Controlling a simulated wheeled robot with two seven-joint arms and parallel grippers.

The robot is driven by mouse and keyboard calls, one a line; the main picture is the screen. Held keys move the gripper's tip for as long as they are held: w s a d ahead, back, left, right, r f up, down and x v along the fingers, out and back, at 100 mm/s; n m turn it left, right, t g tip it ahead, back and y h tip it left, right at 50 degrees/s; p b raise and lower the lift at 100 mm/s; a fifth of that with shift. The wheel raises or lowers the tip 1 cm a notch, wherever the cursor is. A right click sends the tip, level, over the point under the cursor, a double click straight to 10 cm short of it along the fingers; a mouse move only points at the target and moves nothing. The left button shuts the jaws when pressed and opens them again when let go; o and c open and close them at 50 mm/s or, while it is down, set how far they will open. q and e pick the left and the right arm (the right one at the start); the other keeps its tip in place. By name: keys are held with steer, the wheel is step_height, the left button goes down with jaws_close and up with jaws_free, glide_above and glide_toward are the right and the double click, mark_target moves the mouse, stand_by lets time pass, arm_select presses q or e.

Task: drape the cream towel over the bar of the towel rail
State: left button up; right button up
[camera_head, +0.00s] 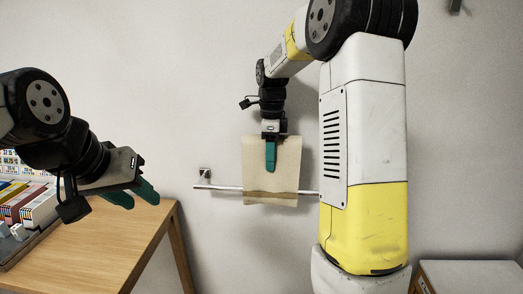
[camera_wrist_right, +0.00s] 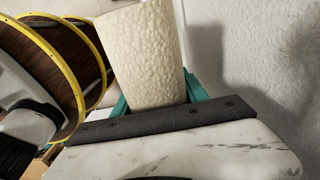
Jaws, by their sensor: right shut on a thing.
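The cream towel (camera_head: 272,165) hangs upright against the wall side of the scene, its top edge in my right gripper (camera_head: 271,160). My right gripper points down and is shut on it. The towel also fills the upper middle of the right wrist view (camera_wrist_right: 145,55), between the teal fingers. The towel rail's bar (camera_head: 222,188) runs level along the wall. The towel's lower part crosses the bar, with a darker band near its bottom edge; I cannot tell whether it touches the bar. My left gripper (camera_head: 134,195) is open and empty, left of the rail.
A wooden table (camera_head: 125,240) stands at lower left, with colourful boxes (camera_head: 38,205) on it under my left arm. My right arm hides the rail's right end. A pale cabinet top (camera_head: 472,275) is at lower right. The wall around the towel is bare.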

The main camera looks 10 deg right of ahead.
mark_target(271, 182)
steer(key=shift+f, duration=8.5)
steer(key=o, duration=1.7)
steer(key=shift+c, duration=0.2)
step_height(271, 182, up, 8)
steer(key=shift+f, duration=0.1)
